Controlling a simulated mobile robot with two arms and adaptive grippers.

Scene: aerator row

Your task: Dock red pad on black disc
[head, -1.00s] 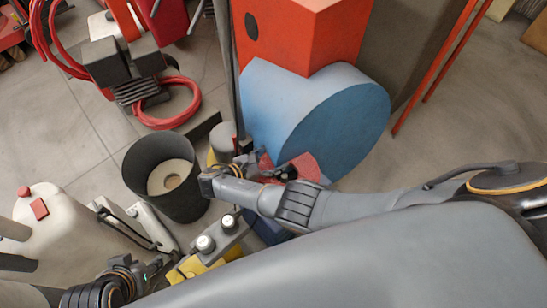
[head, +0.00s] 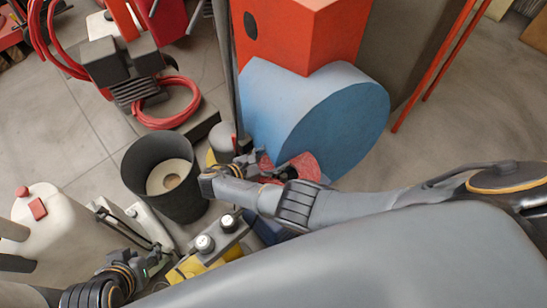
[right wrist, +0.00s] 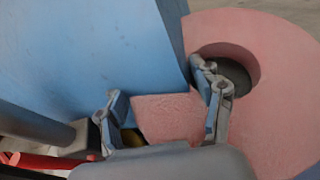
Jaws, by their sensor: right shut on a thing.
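In the right wrist view my right gripper (right wrist: 164,110) is shut on the red pad (right wrist: 168,118), a pinkish, rough-faced block between its fingers. Beside it is a larger smooth red ring (right wrist: 285,75) with a round recess. A dark disc (right wrist: 238,76) shows inside the recess, partly behind a finger. In the head view my right gripper (head: 258,166) is low at the blue drum's front, by the red round part (head: 305,166); the pad is hard to separate from that part there. My left gripper (head: 143,268) is at the lower left, its fingers too small to judge.
The blue drum (head: 315,110) stands under an orange-red box (head: 300,35). A dark bucket (head: 155,180) and a yellow-grey box with knobs (head: 205,245) are close to the right arm. A white tank (head: 60,225) stands left. Floor is free on the right.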

